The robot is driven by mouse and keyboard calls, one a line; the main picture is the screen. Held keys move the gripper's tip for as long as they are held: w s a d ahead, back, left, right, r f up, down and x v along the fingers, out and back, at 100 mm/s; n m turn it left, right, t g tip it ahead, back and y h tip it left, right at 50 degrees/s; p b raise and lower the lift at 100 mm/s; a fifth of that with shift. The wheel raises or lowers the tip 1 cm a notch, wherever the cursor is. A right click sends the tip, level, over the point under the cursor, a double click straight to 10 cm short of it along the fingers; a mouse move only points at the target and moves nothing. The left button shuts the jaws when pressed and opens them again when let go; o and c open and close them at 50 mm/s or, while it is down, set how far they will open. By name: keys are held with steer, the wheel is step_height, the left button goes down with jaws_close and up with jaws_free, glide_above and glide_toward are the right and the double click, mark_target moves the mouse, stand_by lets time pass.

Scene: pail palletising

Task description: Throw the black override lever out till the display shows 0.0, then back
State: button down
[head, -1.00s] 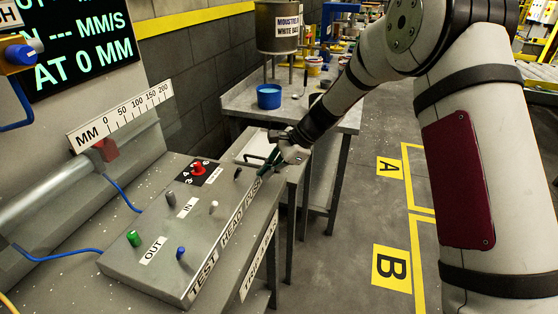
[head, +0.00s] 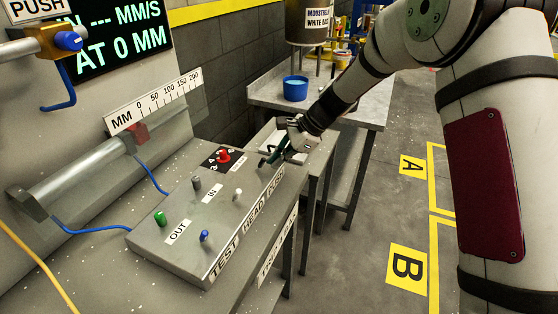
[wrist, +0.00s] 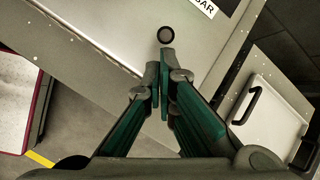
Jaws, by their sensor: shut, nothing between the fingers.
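The black override lever (head: 262,163) stands at the far right corner of the grey test panel (head: 150,236). In the wrist view its round dark top (wrist: 167,35) shows just beyond my fingertips. My gripper (head: 270,159) is shut and empty, with its green fingers close to the lever on its right side. In the wrist view the closed fingertips (wrist: 163,66) point towards the lever, and a small gap seems to remain. The black display (head: 122,38) at upper left reads "--- MM/S" and "AT 0 MM". Its top is cut off.
The panel also carries a red selector knob (head: 223,156), a grey knob (head: 196,183), a white lever (head: 237,194), a green button (head: 160,218) and a blue lever (head: 204,236). A cylinder with a red marker (head: 138,133) lies behind. A white tray (wrist: 272,118) is right of the panel.

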steer(key=shift+w+a+r+g+h+p, duration=0.15)
steer(key=shift+a+r+h+p, duration=0.1)
steer(key=shift+h, duration=0.3)
steer(key=shift+w+a+r+g+h+p, duration=0.15)
steer(key=shift+r+h+p, duration=0.1)
steer(key=shift+h, duration=0.3)
steer(key=shift+s+a, duration=0.1)
steer(key=shift+w+a+r+g+h+b, duration=0.15)
steer(key=shift+a+r+g+h+b, duration=0.15)
steer(key=shift+h, duration=0.5)
steer(key=shift+w+a+r+g+h+b, duration=0.1)
steer(key=shift+a+r+g+h, duration=0.2)
steer(key=shift+h, duration=0.5)
steer(key=shift+w+a+r+b, duration=0.2)
steer(key=shift+a+b, duration=0.1)
steer(key=shift+a, duration=0.25)
steer(key=shift+r, duration=0.1)
steer(key=shift+r, duration=0.7)
